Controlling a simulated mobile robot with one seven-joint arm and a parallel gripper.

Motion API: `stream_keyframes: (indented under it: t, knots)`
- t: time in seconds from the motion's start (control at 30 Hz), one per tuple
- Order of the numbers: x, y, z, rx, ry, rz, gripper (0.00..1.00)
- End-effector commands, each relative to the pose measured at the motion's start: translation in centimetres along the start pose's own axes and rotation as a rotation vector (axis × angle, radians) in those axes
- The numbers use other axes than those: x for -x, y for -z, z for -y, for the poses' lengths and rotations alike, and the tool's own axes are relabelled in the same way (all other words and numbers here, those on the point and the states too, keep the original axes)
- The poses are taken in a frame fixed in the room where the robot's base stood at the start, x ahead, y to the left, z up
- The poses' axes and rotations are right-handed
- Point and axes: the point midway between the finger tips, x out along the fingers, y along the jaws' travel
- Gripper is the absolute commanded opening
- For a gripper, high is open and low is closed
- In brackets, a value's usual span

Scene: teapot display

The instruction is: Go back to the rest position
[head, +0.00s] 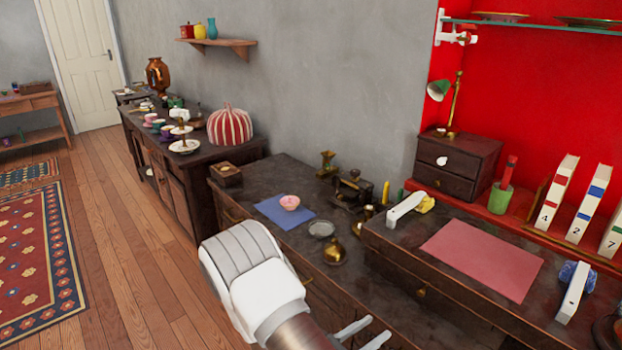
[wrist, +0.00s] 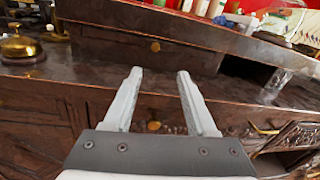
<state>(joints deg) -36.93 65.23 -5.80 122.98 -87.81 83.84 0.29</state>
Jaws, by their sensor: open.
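My gripper (wrist: 155,85) is open in the wrist view, with its two pale fingers apart and nothing between them. It points toward the dark wooden cabinet (wrist: 55,85), whose drawer fronts and top edge lie beyond the fingertips. In the head view my gripper (head: 362,332) shows at the bottom edge, beside the front of the cabinet, partly cut off. My white arm (head: 268,285) reaches in from the bottom middle of the head view.
A brass bell (wrist: 20,46) stands on the cabinet top at left. A blue mat (head: 270,211) holds a pink bowl (head: 289,202). A pink mat (head: 480,258) lies on the raised drawer unit. A striped tea cosy (head: 229,126) stands farther back. Wooden floor (head: 150,255) is clear at left.

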Motion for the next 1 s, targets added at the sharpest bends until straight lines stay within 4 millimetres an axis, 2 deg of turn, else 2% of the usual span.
stream_keyframes:
  t: [0.2, 0.47, 0.7, 1.0]
  knots:
    - [-1.1, -5.8, 3.1, -0.181, 0.206, -0.094, 0.57]
    - [-1.2, -11.8, 8.0, -0.449, 0.483, -0.249, 0.57]
    - [0.0, -16.1, 12.0, -0.713, 0.707, -0.406, 0.57]
    - [2.8, -21.0, 15.5, -1.069, 0.937, -0.616, 0.57]
